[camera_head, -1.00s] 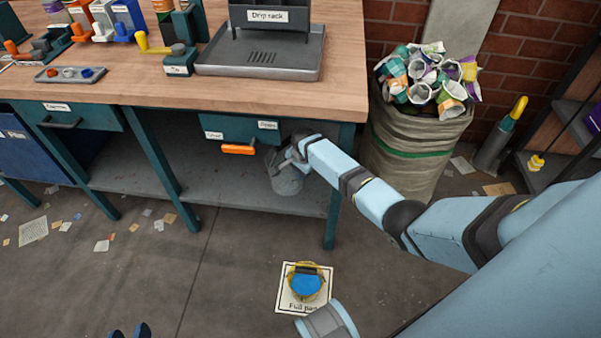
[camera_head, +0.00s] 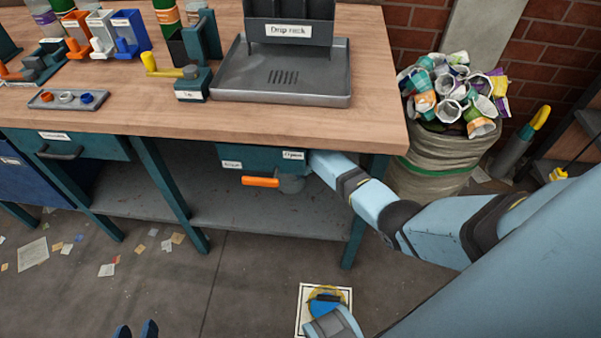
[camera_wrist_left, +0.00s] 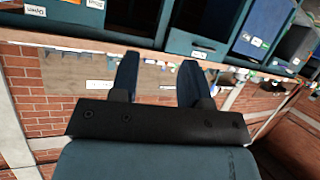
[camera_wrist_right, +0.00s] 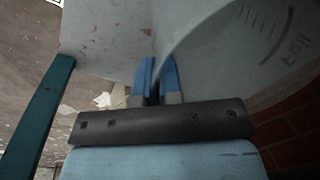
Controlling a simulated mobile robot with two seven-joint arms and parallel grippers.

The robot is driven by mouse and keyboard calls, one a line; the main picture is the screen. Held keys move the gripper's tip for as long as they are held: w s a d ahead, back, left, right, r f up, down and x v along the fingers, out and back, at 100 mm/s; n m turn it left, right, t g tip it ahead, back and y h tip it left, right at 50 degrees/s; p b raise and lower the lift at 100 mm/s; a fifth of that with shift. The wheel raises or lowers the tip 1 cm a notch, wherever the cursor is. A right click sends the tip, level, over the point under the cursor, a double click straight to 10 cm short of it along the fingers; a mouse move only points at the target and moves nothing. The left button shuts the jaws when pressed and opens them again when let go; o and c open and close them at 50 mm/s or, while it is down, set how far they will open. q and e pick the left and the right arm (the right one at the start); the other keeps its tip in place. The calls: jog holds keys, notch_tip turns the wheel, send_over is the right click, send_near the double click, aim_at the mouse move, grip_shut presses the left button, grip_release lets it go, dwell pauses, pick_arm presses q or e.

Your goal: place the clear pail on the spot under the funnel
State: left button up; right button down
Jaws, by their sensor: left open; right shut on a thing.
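The clear pail is large and close in the right wrist view (camera_wrist_right: 225,60), a see-through wall with a "Full" mark and level lines. My right gripper (camera_wrist_right: 155,75) is shut on its wall. In the head view that arm runs under the bench, and the right gripper is hidden there. A grey rounded piece (camera_head: 291,184) shows below the teal valve box (camera_head: 235,160) and its orange lever (camera_head: 260,182); I cannot tell if it is pail or funnel. The spot is not visible. My left gripper (camera_head: 136,330) is open and empty at the bottom edge, also in the left wrist view (camera_wrist_left: 158,75).
The bench (camera_head: 130,105) has a lower shelf (camera_head: 240,215) and a teal leg (camera_head: 354,240) near my right arm. A drip rack tray (camera_head: 285,90) is on top. A full sack (camera_head: 430,165) stands right.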

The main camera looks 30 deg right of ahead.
aim_at(300, 184)
jog(key=f+b, duration=0.1)
jog(key=b, duration=0.1)
jog(key=f+b, duration=0.4)
jog(key=shift+w+f, duration=0.2)
jog(key=shift+w, duration=0.1)
jog(key=shift+f+b, duration=0.5)
jog(key=shift+b, duration=0.35)
pick_arm(q)
jog(key=w+d+r+t+h, duration=0.2)
jog(key=d+r+t+h, duration=0.2)
jog(key=r, duration=0.6)
jog(key=shift+w+d+t, duration=0.25)
jog(key=shift+d+t, duration=0.25)
pick_arm(e)
jog(key=shift+f, duration=0.1)
pick_arm(q)
jog(key=shift+f+b, duration=0.4)
jog(key=shift+b, duration=0.1)
pick_arm(e)
jog(key=shift+f, duration=0.65)
jog(key=c, duration=1.2)
grip_release()
